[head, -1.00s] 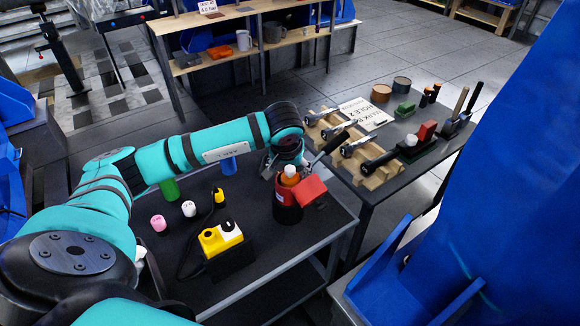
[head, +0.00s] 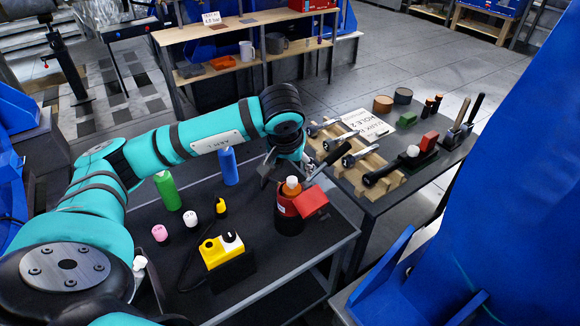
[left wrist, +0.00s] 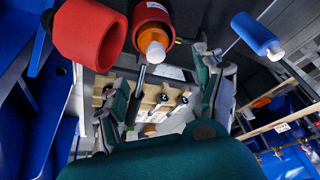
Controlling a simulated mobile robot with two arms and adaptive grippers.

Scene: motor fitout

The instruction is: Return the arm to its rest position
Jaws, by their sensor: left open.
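My left arm (head: 180,142) is teal and black and stretches from the lower left over the dark cart. Its gripper (head: 287,172) is open, raised just behind the dark red holder (head: 290,212) near the cart's right side. An orange bottle with a white cap (head: 292,185) stands in the holder, and a red block-like head (head: 311,202) sits at its right. In the left wrist view the open gripper fingers (left wrist: 165,105) have nothing between them that I can see held. The white cap shows there too (left wrist: 155,50). My right gripper is not in view.
On the cart (head: 185,262) stand a blue bottle (head: 229,167), a green bottle (head: 167,190), small pink and white items and a yellow unit (head: 226,255). To the right, a wooden rack (head: 345,155) holds several metal-headed tools. A shelf unit (head: 225,68) stands behind.

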